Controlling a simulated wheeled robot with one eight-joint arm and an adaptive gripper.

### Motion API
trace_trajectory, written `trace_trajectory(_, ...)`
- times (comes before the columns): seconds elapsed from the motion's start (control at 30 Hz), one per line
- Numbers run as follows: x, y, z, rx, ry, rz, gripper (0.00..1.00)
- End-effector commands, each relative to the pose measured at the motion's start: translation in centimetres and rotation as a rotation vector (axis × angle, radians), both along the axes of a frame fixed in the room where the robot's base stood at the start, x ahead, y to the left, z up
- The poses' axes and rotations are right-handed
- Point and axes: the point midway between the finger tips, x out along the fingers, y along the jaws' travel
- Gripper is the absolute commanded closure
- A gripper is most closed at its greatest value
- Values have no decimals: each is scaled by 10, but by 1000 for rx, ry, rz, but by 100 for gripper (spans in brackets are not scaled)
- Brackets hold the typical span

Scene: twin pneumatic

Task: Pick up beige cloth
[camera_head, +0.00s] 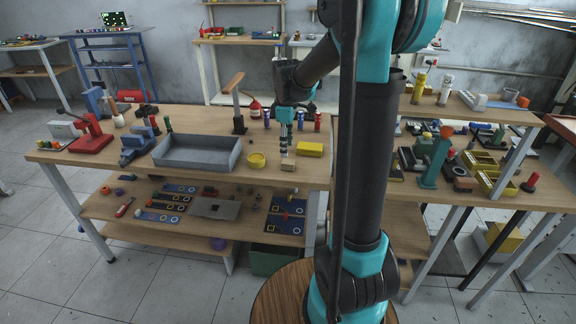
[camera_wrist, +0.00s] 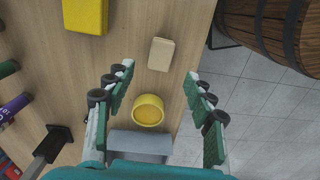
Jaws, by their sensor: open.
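The beige cloth (camera_head: 288,165) is a small folded, block-like piece on the wooden table near its front edge. In the wrist view the beige cloth (camera_wrist: 161,54) lies flat, beyond the fingertips and between their lines. My gripper (camera_head: 285,152) points down just above and behind the cloth in the head view. In the wrist view my gripper (camera_wrist: 160,82) has its two green-padded fingers wide apart with nothing held. The cloth appears untouched.
A yellow round dish (camera_head: 257,161) and a grey tray (camera_head: 196,168) stand left of the cloth. A yellow box (camera_head: 310,149) is behind it to the right. In the wrist view the table edge runs close beside the cloth, with a wooden barrel (camera_wrist: 265,28) beyond.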

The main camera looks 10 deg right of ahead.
Motion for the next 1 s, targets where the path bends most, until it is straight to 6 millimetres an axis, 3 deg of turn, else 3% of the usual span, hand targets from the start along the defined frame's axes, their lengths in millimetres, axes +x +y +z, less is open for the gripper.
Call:
trace_trajectory(0.27, 0, -1, -20, 0, 0, -1, 46)
trace_trajectory(0.6, -1, -5, -63, 0, 0, 0, 46)
trace_trajectory(0.9, -2, -5, -68, 0, 0, 0, 46)
trace_trajectory(1.0, -2, -5, -68, 0, 0, 0, 57)
